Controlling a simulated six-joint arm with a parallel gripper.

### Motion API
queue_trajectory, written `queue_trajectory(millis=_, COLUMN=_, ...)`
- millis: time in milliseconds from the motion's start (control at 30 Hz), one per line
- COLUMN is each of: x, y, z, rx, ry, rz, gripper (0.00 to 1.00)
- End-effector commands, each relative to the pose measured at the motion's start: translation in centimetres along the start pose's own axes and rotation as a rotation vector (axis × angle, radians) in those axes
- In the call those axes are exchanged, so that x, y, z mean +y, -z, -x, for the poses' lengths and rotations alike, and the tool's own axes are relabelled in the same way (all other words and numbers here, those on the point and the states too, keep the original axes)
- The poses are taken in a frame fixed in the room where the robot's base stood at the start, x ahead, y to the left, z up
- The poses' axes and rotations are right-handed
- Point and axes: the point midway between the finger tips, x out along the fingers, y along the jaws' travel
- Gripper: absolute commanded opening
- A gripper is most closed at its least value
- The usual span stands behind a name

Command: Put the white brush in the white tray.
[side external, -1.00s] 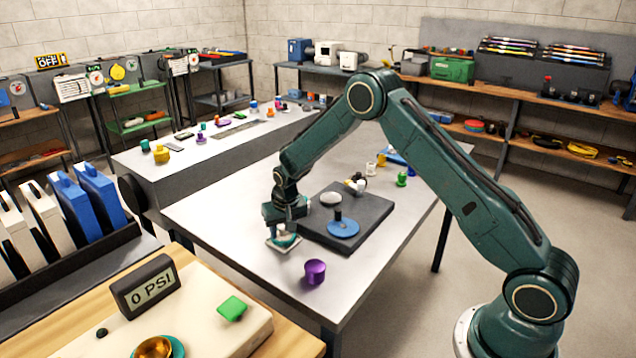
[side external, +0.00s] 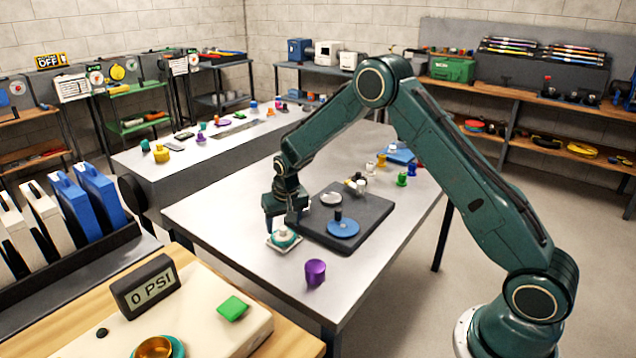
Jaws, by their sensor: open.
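A small square white tray (side external: 272,243) lies on the grey table's left part, beside the dark mat. A round piece (side external: 285,235) with a white top and a teal rim sits in the tray; it looks like the white brush, but it is too small to be sure. My gripper (side external: 284,222) is open just above that piece, pointing down and holding nothing that I can see. Whether the fingertips still touch the piece is unclear.
The dark mat (side external: 372,222) holds a blue disc (side external: 343,229) with a dark upright knob, a white disc (side external: 331,198) and small pale pieces. A purple cup (side external: 315,272) stands near the front edge. Green, blue and yellow pieces stand at the back right.

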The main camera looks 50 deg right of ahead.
Motion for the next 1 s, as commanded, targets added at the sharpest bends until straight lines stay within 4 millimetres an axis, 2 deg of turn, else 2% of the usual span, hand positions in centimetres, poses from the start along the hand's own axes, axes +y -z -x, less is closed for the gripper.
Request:
queue_trajectory(millis=300, x=-0.1, y=0.1, z=5.0, rx=0.003, ry=0.001, rz=0.001, gripper=0.60)
queue_trajectory(millis=500, x=-0.1, y=0.0, z=7.4, rx=0.001, ry=0.001, rz=0.001, gripper=0.60)
queue_trajectory(millis=700, x=0.0, y=0.0, z=8.6, rx=0.000, ry=0.000, rz=0.001, gripper=0.60)
queue_trajectory(millis=1000, x=0.0, y=0.0, z=8.8, rx=-0.001, ry=0.000, rz=0.000, gripper=0.60)
